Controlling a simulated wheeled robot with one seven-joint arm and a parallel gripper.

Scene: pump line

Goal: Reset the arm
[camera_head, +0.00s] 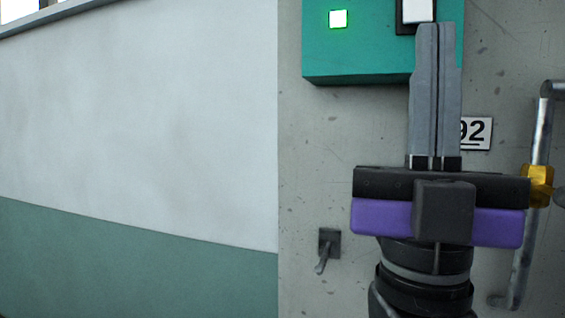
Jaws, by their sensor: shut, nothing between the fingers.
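My gripper (439,28) points upward in the right half of the head view. Its two long grey fingers are pressed together, with nothing between them. The fingertips overlap the lower part of a white button or switch (416,10) in a dark frame on a teal box (375,66). I cannot tell whether they touch it. My purple and black gripper body stands below the fingers.
A grey panel (310,180) bears the box, a partly hidden sign reading "92" (477,133) and a small toggle lever (328,246). A pipe (541,130) with a yellow fitting (540,185) runs down the right. A white and green wall (140,130) fills the left.

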